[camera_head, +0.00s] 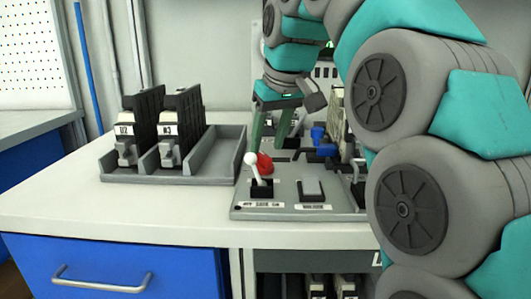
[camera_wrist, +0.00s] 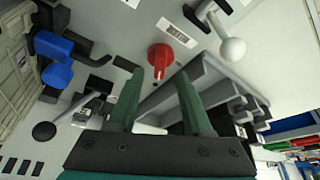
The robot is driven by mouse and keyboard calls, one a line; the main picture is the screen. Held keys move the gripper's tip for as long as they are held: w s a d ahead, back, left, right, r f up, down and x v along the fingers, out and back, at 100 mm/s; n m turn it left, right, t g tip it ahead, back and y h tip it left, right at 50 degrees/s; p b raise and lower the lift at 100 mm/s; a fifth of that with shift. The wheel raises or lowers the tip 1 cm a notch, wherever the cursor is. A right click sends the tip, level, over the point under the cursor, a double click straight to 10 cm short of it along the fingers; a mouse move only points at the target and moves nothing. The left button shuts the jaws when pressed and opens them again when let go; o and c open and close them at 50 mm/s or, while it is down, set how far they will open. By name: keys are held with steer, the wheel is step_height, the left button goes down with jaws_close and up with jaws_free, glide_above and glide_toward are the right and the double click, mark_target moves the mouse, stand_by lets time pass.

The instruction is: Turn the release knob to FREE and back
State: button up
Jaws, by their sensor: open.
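A red knob (camera_head: 265,164) stands on the grey control panel (camera_head: 245,207), behind a white-ball lever (camera_head: 252,162). It also shows in the wrist view (camera_wrist: 160,56), just beyond my fingertips. My gripper (camera_head: 268,143) is open, its green fingers pointing down toward the panel by the red knob. In the wrist view the gripper (camera_wrist: 159,76) has nothing between its fingers, and the knob lies in line with the gap. I cannot read a FREE mark or the knob's label, so which control is the release knob is not certain.
A blue valve handle (camera_head: 318,137) stands right of the red knob. A grey rack (camera_head: 160,172) holding black modules stands left of the panel. The white counter's front edge (camera_head: 120,222) is clear.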

mark_target(264, 155)
steer(key=shift+x, duration=1.5)
jaws_close()
